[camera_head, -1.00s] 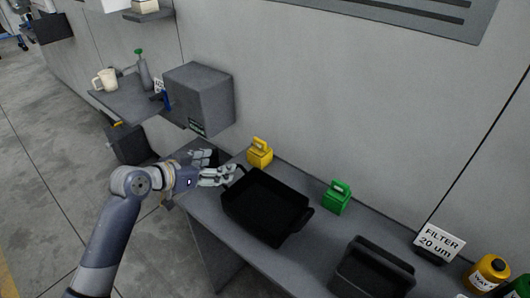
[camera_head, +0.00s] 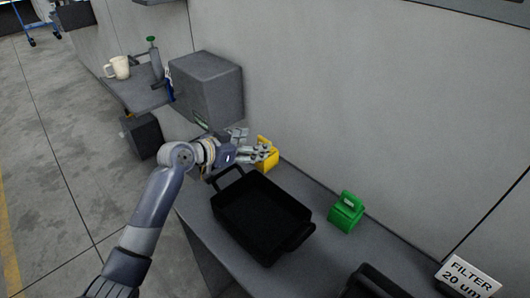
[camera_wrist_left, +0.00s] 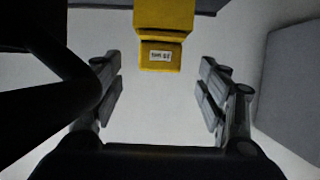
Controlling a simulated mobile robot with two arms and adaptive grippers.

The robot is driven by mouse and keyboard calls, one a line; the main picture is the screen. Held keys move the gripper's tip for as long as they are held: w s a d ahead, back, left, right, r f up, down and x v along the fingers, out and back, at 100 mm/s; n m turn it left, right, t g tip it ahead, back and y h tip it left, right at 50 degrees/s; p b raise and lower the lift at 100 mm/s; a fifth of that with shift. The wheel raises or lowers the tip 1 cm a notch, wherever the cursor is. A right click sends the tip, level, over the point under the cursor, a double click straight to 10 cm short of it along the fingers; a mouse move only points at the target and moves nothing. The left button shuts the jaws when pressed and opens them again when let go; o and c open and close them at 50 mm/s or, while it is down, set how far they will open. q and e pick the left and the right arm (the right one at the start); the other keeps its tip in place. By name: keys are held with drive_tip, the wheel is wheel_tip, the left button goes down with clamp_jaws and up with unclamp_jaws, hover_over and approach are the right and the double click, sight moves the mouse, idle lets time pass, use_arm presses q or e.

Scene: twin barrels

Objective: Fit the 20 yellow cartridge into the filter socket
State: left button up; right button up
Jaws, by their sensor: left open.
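The yellow cartridge (camera_head: 268,158) stands on the shelf by the wall, just beyond the black tray, partly hidden by my left gripper in the head view. My left gripper (camera_head: 262,151) is open and close in front of it. In the left wrist view the yellow cartridge (camera_wrist_left: 163,38) with a small white label is ahead of the open fingers (camera_wrist_left: 160,86), roughly centred between them. The label text is too small to read surely. The filter sign (camera_head: 468,277) reads "20 um" at the lower right. The socket itself does not show. My right gripper is not in view.
A black handled tray (camera_head: 262,215) lies in front of the cartridge. A green cartridge (camera_head: 346,212) stands farther right. Another black tray (camera_head: 375,284) is at the bottom edge. A grey box (camera_head: 206,88) is on the wall to the left, and a cream mug (camera_head: 119,67) stands on a shelf.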

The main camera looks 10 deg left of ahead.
sight(263, 142)
use_arm(q)
drive_tip(key=shift+w+d+f, duration=0.2)
drive_tip(key=shift+w+d, duration=0.1)
drive_tip(key=shift+w, duration=0.2)
drive_tip(key=x, duration=0.4)
drive_tip(key=shift+w+d+f, duration=0.1)
drive_tip(key=shift+w+d, duration=0.05)
drive_tip(key=shift+w, duration=0.05)
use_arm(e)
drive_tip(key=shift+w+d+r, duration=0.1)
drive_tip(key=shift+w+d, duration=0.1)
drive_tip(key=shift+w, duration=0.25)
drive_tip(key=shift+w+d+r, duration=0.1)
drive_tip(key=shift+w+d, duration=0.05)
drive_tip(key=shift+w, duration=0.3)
use_arm(q)
drive_tip(key=shift+c, duration=0.3)
drive_tip(key=c, duration=1.1)
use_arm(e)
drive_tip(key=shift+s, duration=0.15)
